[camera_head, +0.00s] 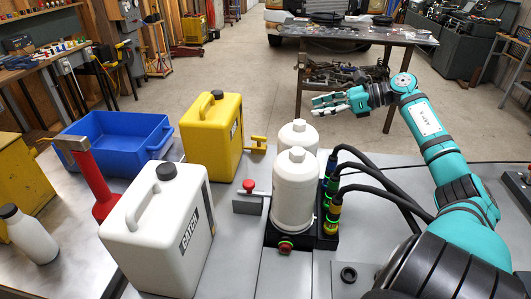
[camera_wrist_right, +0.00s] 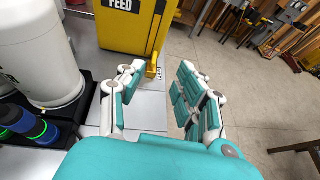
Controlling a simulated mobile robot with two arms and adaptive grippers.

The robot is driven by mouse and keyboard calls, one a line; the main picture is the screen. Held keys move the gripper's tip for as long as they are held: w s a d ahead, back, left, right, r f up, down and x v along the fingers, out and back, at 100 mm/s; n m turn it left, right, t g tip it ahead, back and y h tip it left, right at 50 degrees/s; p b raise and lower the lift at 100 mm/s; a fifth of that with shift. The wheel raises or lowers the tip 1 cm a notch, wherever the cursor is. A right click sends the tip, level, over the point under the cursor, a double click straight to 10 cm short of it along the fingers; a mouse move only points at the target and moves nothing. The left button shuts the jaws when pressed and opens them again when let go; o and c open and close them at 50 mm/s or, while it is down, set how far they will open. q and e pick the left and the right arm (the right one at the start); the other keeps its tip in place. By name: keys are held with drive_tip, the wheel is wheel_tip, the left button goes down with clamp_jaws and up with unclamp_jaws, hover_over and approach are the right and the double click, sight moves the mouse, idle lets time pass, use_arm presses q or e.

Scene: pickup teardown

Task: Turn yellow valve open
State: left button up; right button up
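A yellow valve (camera_head: 257,143) sticks out low on the right side of the yellow jug (camera_head: 212,128), which stands at the back of the grey table. In the right wrist view the yellow jug (camera_wrist_right: 125,25) is marked FEED, and the valve (camera_wrist_right: 152,68) shows at its lower right. My right gripper (camera_head: 338,102) reaches in from the right, beyond the white canisters and apart from the valve. In the right wrist view its fingers (camera_wrist_right: 162,78) are spread with nothing between them; the valve appears between and past the fingertips. My left gripper is not in view.
Two white canisters (camera_head: 295,190) stand on a black base with black cables on its right. A red-knobbed valve (camera_head: 249,186) is beside them. A white jug (camera_head: 155,245), a blue bin (camera_head: 115,125) and a red-handled tool (camera_head: 95,185) crowd the left. A bench (camera_head: 400,38) stands behind.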

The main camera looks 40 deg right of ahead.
wheel_tip(320, 180, down, 6)
drive_tip(key=b, duration=0.4)
drive_tip(key=p, duration=0.4)
approach(262, 137)
drive_tip(key=x, duration=0.8)
drive_tip(key=shift+w+r, duration=0.1)
drive_tip(key=shift+w+a+f, duration=0.15)
drive_tip(key=shift+w+f, duration=0.1)
drive_tip(key=shift+w, duration=0.05)
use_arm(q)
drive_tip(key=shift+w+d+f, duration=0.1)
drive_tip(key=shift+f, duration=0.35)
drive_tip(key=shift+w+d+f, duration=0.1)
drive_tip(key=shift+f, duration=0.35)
use_arm(e)
drive_tip(key=shift+c, duration=0.2)
clamp_jaws()
